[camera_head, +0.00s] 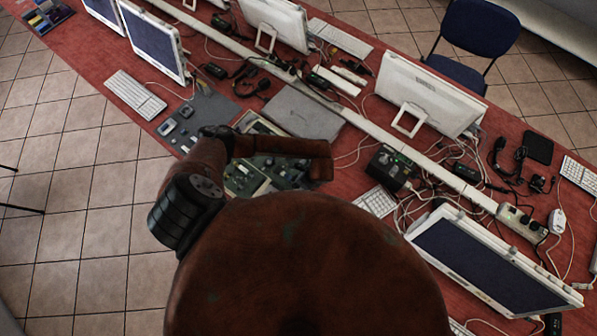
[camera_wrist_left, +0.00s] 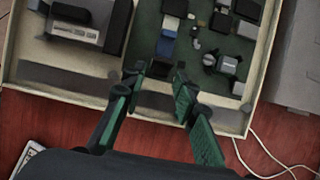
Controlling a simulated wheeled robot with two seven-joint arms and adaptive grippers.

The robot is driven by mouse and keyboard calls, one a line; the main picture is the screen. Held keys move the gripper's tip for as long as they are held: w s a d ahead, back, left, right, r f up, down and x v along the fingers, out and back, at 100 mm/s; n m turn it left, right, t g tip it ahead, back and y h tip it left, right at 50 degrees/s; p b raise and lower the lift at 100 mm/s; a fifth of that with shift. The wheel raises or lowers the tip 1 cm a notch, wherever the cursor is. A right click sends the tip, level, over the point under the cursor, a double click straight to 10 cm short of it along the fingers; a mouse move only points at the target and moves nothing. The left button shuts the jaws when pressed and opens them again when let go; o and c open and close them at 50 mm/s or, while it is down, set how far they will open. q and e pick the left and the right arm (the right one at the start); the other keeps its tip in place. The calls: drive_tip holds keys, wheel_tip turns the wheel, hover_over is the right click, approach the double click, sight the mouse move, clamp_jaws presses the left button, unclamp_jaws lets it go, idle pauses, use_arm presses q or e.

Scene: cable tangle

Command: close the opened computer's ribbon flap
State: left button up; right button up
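The opened computer (camera_head: 243,180) lies on the red table, partly hidden under my left arm in the head view. In the left wrist view its pale case (camera_wrist_left: 262,55) holds a green board with several dark parts, a blue part (camera_wrist_left: 165,47) and a grey drive (camera_wrist_left: 75,32). My left gripper (camera_wrist_left: 158,76) is open, its two green-padded fingers apart, reaching over the near edge of the case. A dark strip (camera_wrist_left: 155,101) shows between the fingers. I cannot tell which part is the ribbon flap, or whether the fingers touch anything. My right gripper is not in view.
A flat grey panel (camera_head: 303,112) lies beside the computer. A black box (camera_head: 388,167) with cables stands to the right. Monitors (camera_head: 425,95), keyboards (camera_head: 135,95) and a long white cable duct crowd the table. A grey mat (camera_head: 207,112) with small parts lies left.

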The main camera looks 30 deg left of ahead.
sight(288, 177)
use_arm(q)
clamp_jaws()
drive_tip(key=shift+a, duration=0.1)
drive_tip(key=h, duration=0.1)
drive_tip(key=a+h+b, duration=0.1)
drive_tip(key=h, duration=0.1)
drive_tip(key=shift+a+r, duration=0.1)
drive_tip(key=shift+a, duration=0.15)
drive_tip(key=h+b, duration=0.1)
drive_tip(key=a+h, duration=0.1)
drive_tip(key=h, duration=0.1)
drive_tip(key=shift+b, duration=0.4)
drive_tip(key=h+b, duration=0.2)
drive_tip(key=a+h+b, duration=0.1)
drive_tip(key=h+b, duration=0.1)
drive_tip(key=a+f+g+h+b, duration=0.1)
drive_tip(key=h+b, duration=0.1)
drive_tip(key=shift+w+a+f+b, duration=0.1)
drive_tip(key=shift+w+a+b, duration=0.1)
drive_tip(key=shift+w+b, duration=0.1)
drive_tip(key=shift+a+h+b, duration=0.25)
drive_tip(key=shift+h+b, duration=0.85)
drive_tip(key=shift+b, duration=0.35)
drive_tip(key=shift+s, duration=0.1)
drive_tip(key=shift+o, duration=1.1)
unclamp_jaws()
